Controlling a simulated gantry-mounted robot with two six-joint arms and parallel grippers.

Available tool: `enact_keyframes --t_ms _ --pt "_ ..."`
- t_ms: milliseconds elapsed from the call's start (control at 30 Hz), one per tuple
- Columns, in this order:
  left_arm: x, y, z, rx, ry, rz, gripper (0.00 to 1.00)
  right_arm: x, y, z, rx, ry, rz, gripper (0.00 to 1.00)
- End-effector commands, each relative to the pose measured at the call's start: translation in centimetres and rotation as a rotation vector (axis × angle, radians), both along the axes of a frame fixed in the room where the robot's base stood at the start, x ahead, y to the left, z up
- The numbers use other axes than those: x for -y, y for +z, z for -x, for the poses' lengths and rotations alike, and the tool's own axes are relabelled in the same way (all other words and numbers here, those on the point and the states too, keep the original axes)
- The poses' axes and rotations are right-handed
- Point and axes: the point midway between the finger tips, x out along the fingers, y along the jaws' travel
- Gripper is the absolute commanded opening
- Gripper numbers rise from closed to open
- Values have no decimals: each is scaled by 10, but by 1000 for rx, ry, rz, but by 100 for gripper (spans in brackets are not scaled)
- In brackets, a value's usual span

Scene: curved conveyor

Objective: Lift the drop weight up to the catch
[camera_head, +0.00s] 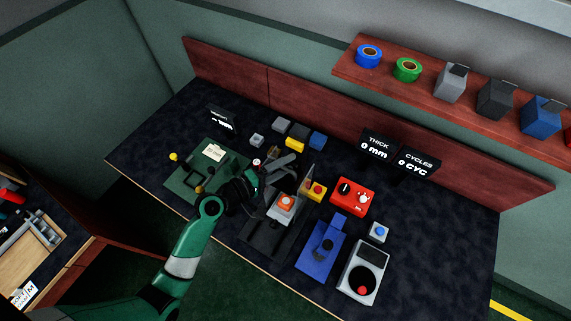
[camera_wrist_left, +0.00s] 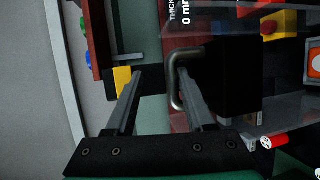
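The drop weight appears to be the black block (camera_wrist_left: 228,78) in the left wrist view, with a bent metal handle (camera_wrist_left: 172,82) on its side facing my gripper. My left gripper (camera_wrist_left: 158,76) is open there. One finger reaches into the handle's loop and the other is outside it, with a gap between. In the head view my left gripper (camera_head: 290,163) is over the middle of the bench, by the dark test rig (camera_head: 262,238), and hides much of the weight. I cannot make out the catch. My right gripper is not in view.
A clear guard panel (camera_head: 308,178) stands close right of my gripper. A yellow box with a red button (camera_head: 317,190), a red control box (camera_head: 352,197) and a blue fixture (camera_head: 320,252) are to the right. A green fixture (camera_head: 190,185) is left. Several blocks lie behind.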

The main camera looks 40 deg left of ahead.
Motion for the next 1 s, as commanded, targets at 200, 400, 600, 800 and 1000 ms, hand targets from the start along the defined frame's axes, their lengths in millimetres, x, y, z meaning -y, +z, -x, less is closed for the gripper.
enact_keyframes --t_ms 200,400,600,800,1000 --pt "-6 7 30 2 6 1 47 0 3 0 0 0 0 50" --pt "-15 15 77 1 8 2 47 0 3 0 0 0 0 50" --pt "-18 22 107 0 4 1 47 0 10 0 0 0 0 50" --pt "-18 22 112 2 0 0 47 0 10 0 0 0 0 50" --pt "-18 22 112 1 0 0 47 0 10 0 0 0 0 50"
